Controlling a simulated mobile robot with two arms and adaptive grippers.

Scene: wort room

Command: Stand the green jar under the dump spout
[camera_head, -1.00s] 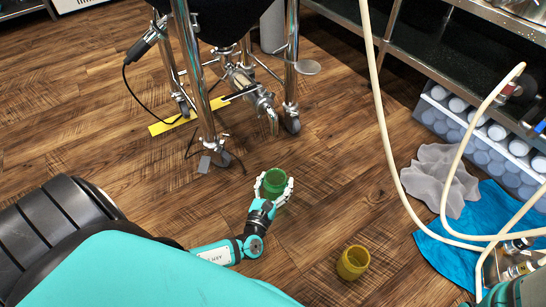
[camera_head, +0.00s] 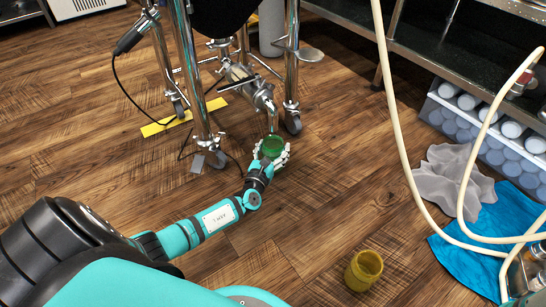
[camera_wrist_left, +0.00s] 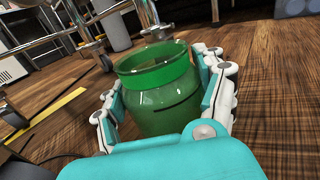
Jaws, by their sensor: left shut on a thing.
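The green jar (camera_head: 272,146) is upright in my left gripper (camera_head: 270,158), whose white fingers are shut around its sides. In the left wrist view the jar (camera_wrist_left: 158,92) is open at the top and sits between the fingers of the gripper (camera_wrist_left: 165,100). The dump spout (camera_head: 271,110) hangs from the valve under the vessel on metal legs. In the head view the jar's rim is just below the spout's tip. I cannot tell whether the jar touches the floor. My right gripper is not in view.
An amber jar (camera_head: 364,270) stands on the floor at the front. Chrome legs (camera_head: 291,70) on castors flank the spout. A yellow strip (camera_head: 183,117) lies behind. Pale hoses (camera_head: 395,130), a grey cloth (camera_head: 452,180) and a blue cloth (camera_head: 490,240) are on the right.

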